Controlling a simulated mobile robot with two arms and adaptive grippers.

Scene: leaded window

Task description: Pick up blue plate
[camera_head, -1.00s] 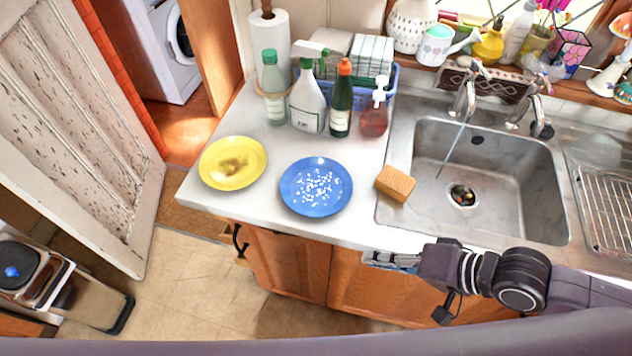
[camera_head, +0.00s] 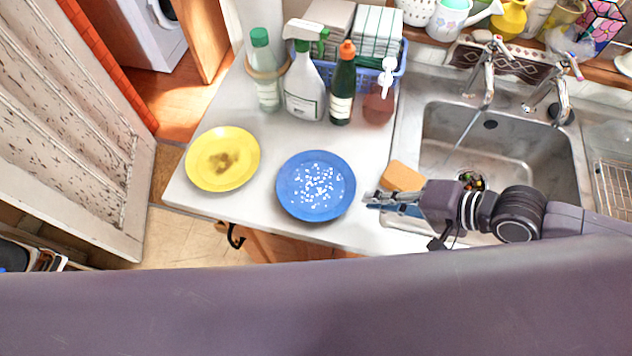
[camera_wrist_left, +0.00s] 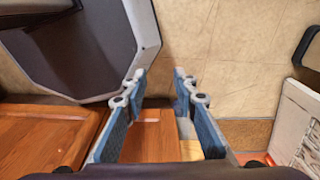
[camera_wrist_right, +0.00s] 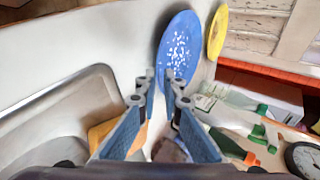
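The blue plate (camera_head: 316,187), with white specks on it, lies on the counter left of the sink. It also shows ahead of the fingers in the right wrist view (camera_wrist_right: 178,50). My right gripper (camera_head: 372,201) is just right of the plate's rim, apart from it as far as I can tell. In the right wrist view its fingers (camera_wrist_right: 162,92) are spread with nothing held between them. My left gripper is outside the head view. In the left wrist view its fingers (camera_wrist_left: 157,82) are open and empty, with floor and wood beyond.
A yellow plate (camera_head: 222,159) with a brown stain lies left of the blue one. A sponge (camera_head: 402,176) sits beside the sink (camera_head: 440,125), close to my right gripper. Bottles (camera_head: 304,88) and a blue basket (camera_head: 392,77) stand behind.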

